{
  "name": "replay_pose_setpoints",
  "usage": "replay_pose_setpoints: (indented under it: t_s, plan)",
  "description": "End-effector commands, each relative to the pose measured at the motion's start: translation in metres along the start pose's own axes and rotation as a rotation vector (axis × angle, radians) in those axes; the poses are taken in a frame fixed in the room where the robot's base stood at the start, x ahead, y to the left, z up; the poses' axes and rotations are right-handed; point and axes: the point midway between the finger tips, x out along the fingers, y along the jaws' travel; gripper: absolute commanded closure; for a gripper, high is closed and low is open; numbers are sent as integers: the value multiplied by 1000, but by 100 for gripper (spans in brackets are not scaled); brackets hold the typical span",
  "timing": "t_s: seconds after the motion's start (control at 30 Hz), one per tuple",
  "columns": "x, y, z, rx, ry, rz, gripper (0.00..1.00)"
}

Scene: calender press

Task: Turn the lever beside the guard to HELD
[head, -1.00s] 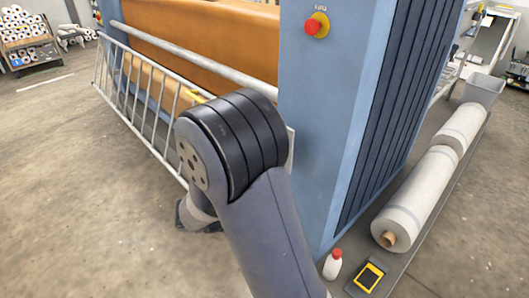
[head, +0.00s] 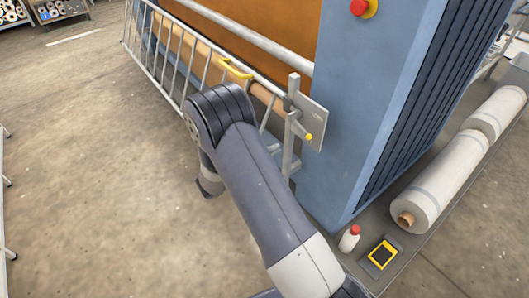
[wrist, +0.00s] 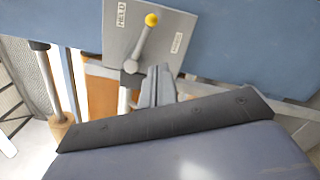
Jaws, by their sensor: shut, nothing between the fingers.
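The lever (wrist: 142,43) is a grey rod with a yellow knob on a light grey plate (wrist: 113,42). In the wrist view it slants up between a HELD label (wrist: 121,13) on the left and a second label (wrist: 177,43) on the right, too small to read. In the head view the plate (head: 316,118) stands beside the white barred guard (head: 187,58), with the knob (head: 309,137) near its lower edge. My gripper (wrist: 158,72) is shut and empty, just below the lever in the wrist view; I see no clear contact. It is hidden in the head view.
A blue machine housing (head: 355,110) with a red stop button (head: 359,7) stands behind the plate. A yellow handle (head: 235,69) is on the guard. Floor at left is open.

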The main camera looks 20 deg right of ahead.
Motion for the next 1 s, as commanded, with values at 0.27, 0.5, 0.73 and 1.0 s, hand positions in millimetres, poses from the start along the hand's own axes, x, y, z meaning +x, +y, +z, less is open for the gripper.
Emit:
replay_pose_setpoints:
  t_s: [0.27,0.5,0.73,1.0]
  plan:
    - [54,2,9,-1,-3,-2,100]
    - [71,0,26,0,0,-2,100]
    - [74,0,28,0,1,-2,100]
    - [74,-1,29,2,0,-2,100]
